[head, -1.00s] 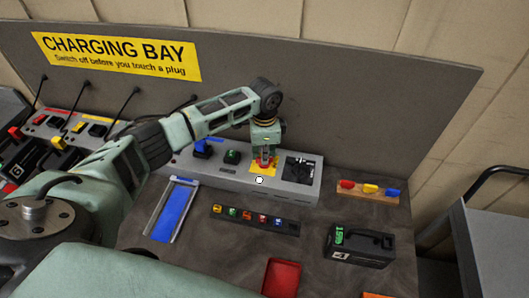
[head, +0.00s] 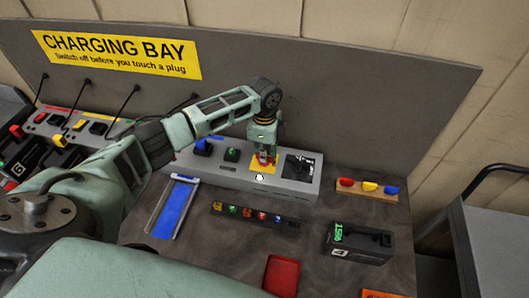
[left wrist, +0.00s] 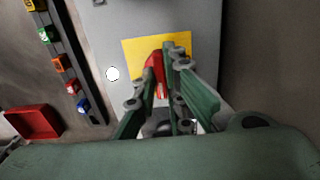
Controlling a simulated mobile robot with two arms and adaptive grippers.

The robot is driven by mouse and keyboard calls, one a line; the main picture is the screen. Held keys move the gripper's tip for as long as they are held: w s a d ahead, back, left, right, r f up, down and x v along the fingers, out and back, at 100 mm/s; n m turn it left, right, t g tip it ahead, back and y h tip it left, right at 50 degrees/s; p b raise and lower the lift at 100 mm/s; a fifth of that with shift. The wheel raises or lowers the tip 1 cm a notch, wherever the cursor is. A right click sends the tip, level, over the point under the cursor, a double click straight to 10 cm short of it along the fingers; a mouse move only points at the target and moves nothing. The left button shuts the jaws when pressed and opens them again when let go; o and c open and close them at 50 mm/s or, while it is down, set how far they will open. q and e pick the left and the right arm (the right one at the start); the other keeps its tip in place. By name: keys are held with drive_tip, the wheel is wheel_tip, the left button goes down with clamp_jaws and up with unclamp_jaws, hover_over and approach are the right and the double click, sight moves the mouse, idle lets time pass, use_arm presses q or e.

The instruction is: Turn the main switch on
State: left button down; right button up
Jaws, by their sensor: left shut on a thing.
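The main switch has a red handle (left wrist: 153,68) on a yellow plate (left wrist: 132,52), set in the grey console (head: 225,178). In the head view the yellow plate (head: 257,167) shows around the fingers. My left gripper (head: 264,157) points down at the switch and is shut on the red handle. In the left wrist view the green fingers cover part of the handle, so its exact angle is hard to tell. A round white spot (head: 259,177) sits on the console beside the plate. My right gripper is not in view.
A black socket (head: 299,167) is right of the switch; blue (head: 203,147) and green (head: 232,155) plugs are left. In front lie a strip of coloured pieces (head: 254,216), a black battery (head: 359,243) and a red tray (head: 281,275). The back panel (head: 330,90) stands behind.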

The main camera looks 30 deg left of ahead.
use_arm(q)
drive_tip(key=shift+w, duration=0.1)
drive_tip(key=c, duration=1.8)
unclamp_jaws()
wheel_tip(320, 180, up, 12)
drive_tip(key=shift+r, duration=0.1)
